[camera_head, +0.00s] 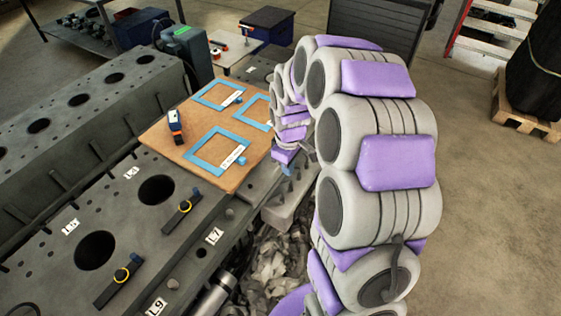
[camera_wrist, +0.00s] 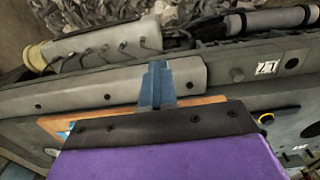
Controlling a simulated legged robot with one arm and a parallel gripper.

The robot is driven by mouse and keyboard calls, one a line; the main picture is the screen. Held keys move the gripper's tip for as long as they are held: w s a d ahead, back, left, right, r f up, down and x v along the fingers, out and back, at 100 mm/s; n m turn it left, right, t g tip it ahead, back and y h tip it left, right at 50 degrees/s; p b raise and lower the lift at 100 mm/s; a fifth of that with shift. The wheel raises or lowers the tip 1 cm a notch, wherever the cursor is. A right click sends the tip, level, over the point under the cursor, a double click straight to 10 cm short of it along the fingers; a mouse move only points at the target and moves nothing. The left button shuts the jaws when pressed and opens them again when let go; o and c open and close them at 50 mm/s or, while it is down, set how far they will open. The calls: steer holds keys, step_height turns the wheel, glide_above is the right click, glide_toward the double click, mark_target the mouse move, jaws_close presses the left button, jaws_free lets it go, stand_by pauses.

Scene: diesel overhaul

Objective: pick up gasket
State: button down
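Three flat blue square gaskets with white tags lie on a brown board (camera_head: 160,140). One gasket (camera_head: 190,155) is at the front, one (camera_head: 203,97) at the back left, and one (camera_head: 247,108) at the back right, partly behind my arm. A small blue block sits at the corner of the front gasket. My gripper (camera_head: 287,169) is beyond the board's right edge, apart from the front gasket. In the wrist view the blue-grey fingers (camera_wrist: 157,85) show as one narrow shape with no gasket seen in them; their opening is unclear.
The grey engine block (camera_head: 60,200) has open bores and black clamps (camera_head: 183,212). A green-lit box (camera_head: 188,52) stands behind the board. Open floor lies at right.

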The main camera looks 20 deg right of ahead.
steer(key=shift+d, duration=0.65)
steer(key=c, duration=1.6)
jaws_free()
steer(key=shift+d, duration=0.3)
steer(key=shift+c, duration=0.2)
steer(key=o, duration=0.8)
steer(key=shift+a, duration=0.75)
steer(key=shift+c, duration=0.2)
steer(key=o, duration=0.5)
steer(key=shift+d, duration=0.5)
